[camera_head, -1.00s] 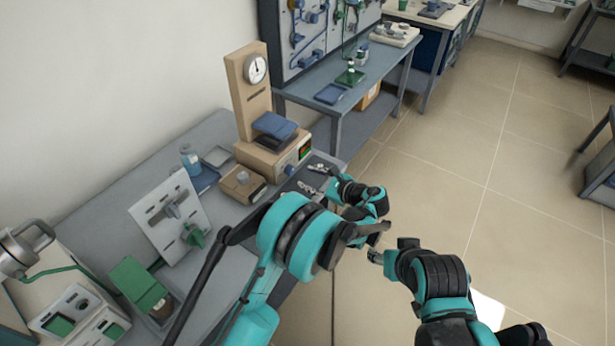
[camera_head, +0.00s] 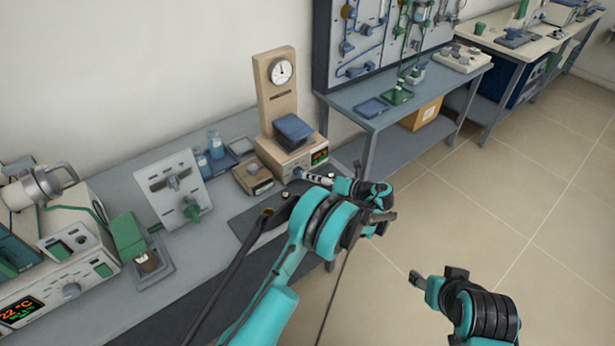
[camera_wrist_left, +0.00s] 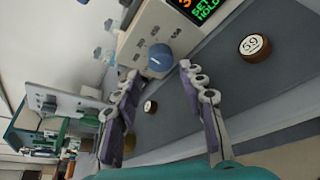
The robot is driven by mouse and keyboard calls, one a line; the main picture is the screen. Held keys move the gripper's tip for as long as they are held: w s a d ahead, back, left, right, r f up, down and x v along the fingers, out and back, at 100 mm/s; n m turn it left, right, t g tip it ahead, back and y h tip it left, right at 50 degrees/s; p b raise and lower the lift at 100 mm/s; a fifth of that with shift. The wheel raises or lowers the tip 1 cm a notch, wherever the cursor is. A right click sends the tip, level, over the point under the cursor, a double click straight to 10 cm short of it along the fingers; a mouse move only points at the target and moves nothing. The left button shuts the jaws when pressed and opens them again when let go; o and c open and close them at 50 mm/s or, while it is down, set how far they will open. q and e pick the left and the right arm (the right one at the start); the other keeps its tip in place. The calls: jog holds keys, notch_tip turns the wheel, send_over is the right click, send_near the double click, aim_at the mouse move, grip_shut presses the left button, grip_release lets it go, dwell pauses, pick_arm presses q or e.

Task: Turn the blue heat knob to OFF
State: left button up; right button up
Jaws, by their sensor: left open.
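The blue heat knob (camera_wrist_left: 160,57) is on the front of a beige device (camera_wrist_left: 155,28) with a lit display, in the left wrist view. In the head view the device (camera_head: 290,158) stands on the bench; the knob is not clearly visible there. My left gripper (camera_wrist_left: 159,73) is open, its two fingers pointing at the device front. The knob appears between and beyond the fingertips; contact is not visible. In the head view my left gripper (camera_head: 315,178) is in front of the device. My right gripper (camera_head: 435,279) is over the floor, its opening unclear.
A round tag marked 59 (camera_wrist_left: 255,46) and a second small round piece (camera_wrist_left: 150,106) lie near the fingers. A clock post (camera_head: 276,88) stands behind the device. A panel with a green handle (camera_head: 172,190) and a furnace (camera_head: 55,265) are on the left.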

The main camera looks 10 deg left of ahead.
aim_at(301, 174)
pick_arm(q)
jog(key=b+x, duration=0.1)
jog(key=x, duration=0.3)
jog(key=shift+f, duration=0.15)
jog(key=shift+w+a, duration=0.3)
jog(key=shift+a, duration=0.15)
jog(key=c, duration=0.9)
